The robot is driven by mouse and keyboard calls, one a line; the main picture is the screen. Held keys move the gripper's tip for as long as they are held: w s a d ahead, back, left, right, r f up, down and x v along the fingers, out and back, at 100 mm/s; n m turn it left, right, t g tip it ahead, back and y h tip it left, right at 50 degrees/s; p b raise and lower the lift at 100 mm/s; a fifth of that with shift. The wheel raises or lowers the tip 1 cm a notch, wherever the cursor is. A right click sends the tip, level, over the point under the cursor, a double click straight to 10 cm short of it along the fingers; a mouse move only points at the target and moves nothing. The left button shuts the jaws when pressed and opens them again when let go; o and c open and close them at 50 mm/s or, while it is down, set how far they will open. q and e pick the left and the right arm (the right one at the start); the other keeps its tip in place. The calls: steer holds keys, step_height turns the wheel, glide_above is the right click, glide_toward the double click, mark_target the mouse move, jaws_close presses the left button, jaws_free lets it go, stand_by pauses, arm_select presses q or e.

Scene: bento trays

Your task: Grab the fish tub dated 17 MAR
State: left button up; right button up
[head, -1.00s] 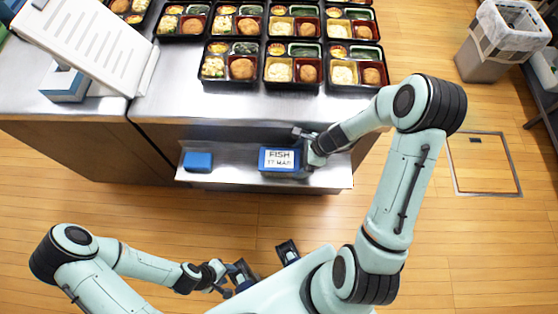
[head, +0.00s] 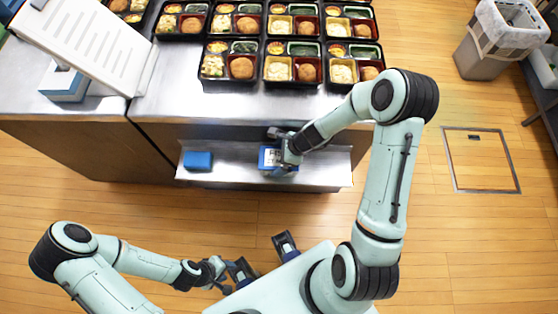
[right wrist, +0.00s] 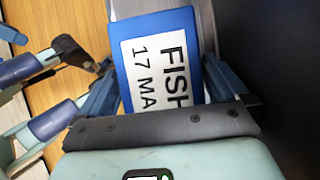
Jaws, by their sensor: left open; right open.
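The fish tub (head: 267,157) is blue with a white label and sits on the low metal shelf (head: 228,172). In the right wrist view the tub (right wrist: 120,60) shows its label reading FISH and 17 MA, the rest cut off by my gripper. My right gripper (head: 281,157) is over the tub and hides its right part in the head view. In the right wrist view, the right gripper's fingers (right wrist: 160,85) are open, one on each side of the tub. I cannot tell whether they touch it. My left gripper (head: 232,278) is open and empty, low above the floor, far from the shelf.
A second blue tub (head: 198,161) sits on the shelf's left, its label not visible. Above is a metal counter (head: 190,105) with rows of filled bento trays (head: 228,82) and a white slanted stand (head: 90,45). A bin (head: 497,45) stands at the far right.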

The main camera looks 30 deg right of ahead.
steer(key=shift+f, duration=0.25)
stand_by(0.4)
steer(key=c, duration=0.9)
steer(key=shift+r, duration=0.15)
